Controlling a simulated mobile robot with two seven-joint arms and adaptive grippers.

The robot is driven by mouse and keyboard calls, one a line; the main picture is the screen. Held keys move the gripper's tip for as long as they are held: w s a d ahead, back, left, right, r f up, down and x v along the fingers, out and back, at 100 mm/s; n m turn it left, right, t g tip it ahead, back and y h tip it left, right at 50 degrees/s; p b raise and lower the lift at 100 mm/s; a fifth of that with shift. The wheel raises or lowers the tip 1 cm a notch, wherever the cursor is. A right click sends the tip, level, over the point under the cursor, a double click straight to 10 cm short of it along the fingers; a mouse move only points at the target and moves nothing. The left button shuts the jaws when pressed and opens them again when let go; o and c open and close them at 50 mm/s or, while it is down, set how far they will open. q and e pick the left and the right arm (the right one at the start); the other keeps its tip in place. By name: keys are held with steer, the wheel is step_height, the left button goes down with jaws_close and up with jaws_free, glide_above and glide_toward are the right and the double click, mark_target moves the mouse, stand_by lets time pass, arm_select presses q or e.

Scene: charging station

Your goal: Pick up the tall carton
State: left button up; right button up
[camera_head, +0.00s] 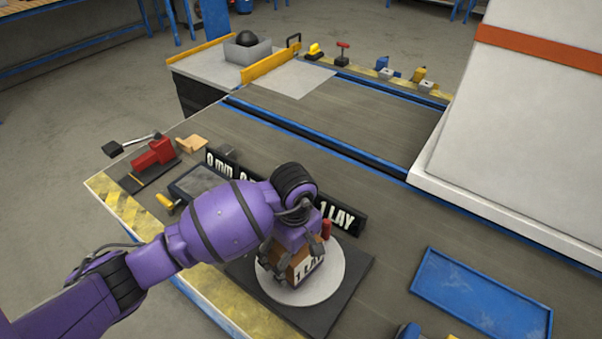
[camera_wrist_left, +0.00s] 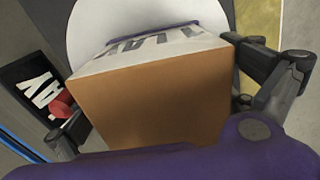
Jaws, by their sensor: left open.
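The carton (camera_head: 309,269) has brown faces and a white side with black lettering. It stands on a round white plate (camera_head: 336,270) and is partly hidden by my gripper in the head view. My purple left gripper (camera_head: 291,262) is over the carton. In the left wrist view, the carton (camera_wrist_left: 155,100) fills the middle, with the fingers of the left gripper (camera_wrist_left: 153,95) spread on either side of it. The fingers are open; I cannot tell whether either touches the carton. My right gripper is not in view.
A black lettered sign (camera_head: 343,217) stands just behind the plate, with a small red part close by. A blue tray (camera_head: 480,295) lies to the right. A red clamp-like tool (camera_head: 154,154) is at the left. A large white block (camera_head: 530,120) rises at the right.

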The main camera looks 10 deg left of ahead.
arm_select(q)
steer(key=shift+w+r, duration=0.1)
steer(key=shift+r, duration=0.1)
steer(key=c, duration=1.7)
